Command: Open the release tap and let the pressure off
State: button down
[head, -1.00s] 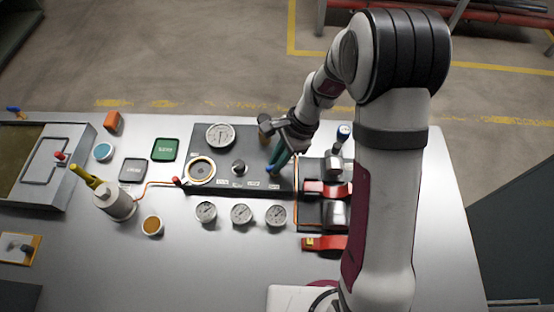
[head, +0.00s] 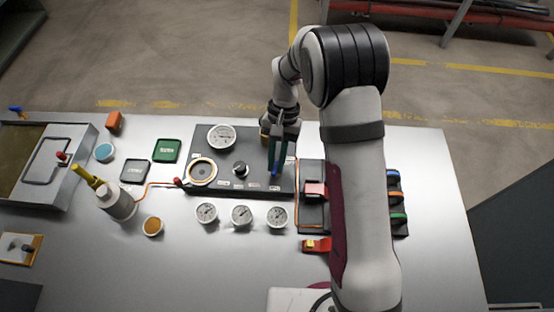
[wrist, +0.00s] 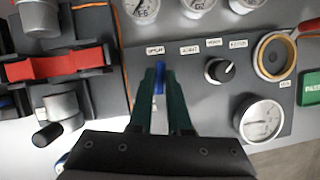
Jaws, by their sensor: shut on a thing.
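The release tap's blue handle (wrist: 159,78) sits between the green fingers of my gripper (wrist: 161,72) in the wrist view. My gripper is shut on it. In the head view my gripper (head: 278,165) is over the right part of the dark panel (head: 228,186), with the blue tip (head: 275,174) showing just below the fingers. The rest of the tap is hidden by the fingers. A large white pressure gauge (head: 221,137) is at the panel's back; it also shows in the wrist view (wrist: 261,118). Its reading is too small to tell.
A black knob (head: 240,170) and a brass-rimmed ring (head: 201,172) lie left of my gripper. Several small gauges (head: 241,214) stand in front of the panel. Red-handled fittings (head: 315,189) are close on the right. A grey cylinder (head: 116,201) with a yellow handle stands left.

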jog(key=shift+n+h, duration=0.5)
jog(key=shift+n, duration=0.7)
jog(key=c, duration=0.9)
grip_release()
jog(key=shift+o, duration=0.2)
jog(key=v, duration=1.5)
jog(key=shift+w+r, duration=0.3)
jog(key=shift+w, duration=0.05)
jog(key=shift+a, duration=0.1)
